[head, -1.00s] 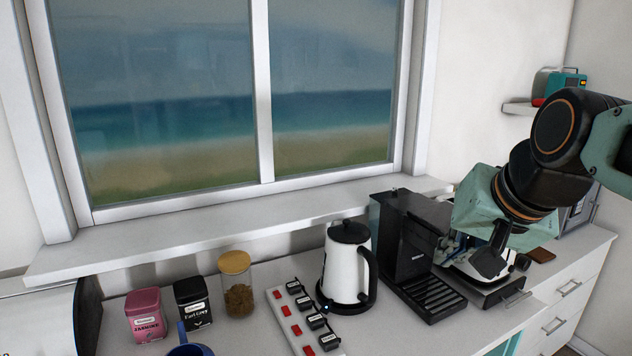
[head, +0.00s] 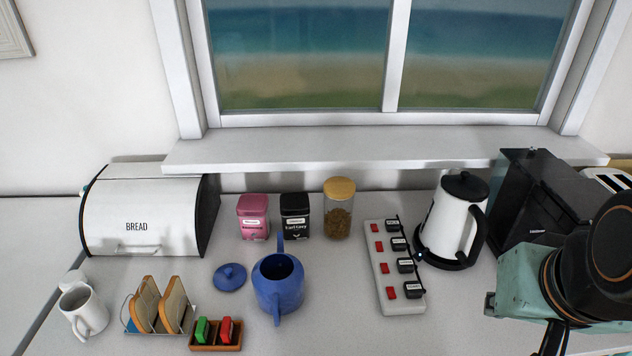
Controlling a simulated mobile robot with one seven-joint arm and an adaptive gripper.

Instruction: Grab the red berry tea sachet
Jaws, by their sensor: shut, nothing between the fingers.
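The red sachet (head: 226,331) stands in a small wooden tray (head: 216,348) at the front of the counter, left of the middle. A green sachet (head: 202,331) stands to its left in the same tray. My gripper (head: 553,340) is at the lower right edge of the head view, far to the right of the tray. It is shut and empty, and its tips are partly cut off by the frame. Any label on the red sachet is too small to read.
A blue teapot (head: 278,287) stands just right of the tray, its lid (head: 230,277) behind. A toast rack (head: 158,308) and white mug (head: 82,311) are to the left. A power strip (head: 390,272) and kettle (head: 452,222) lie between teapot and gripper.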

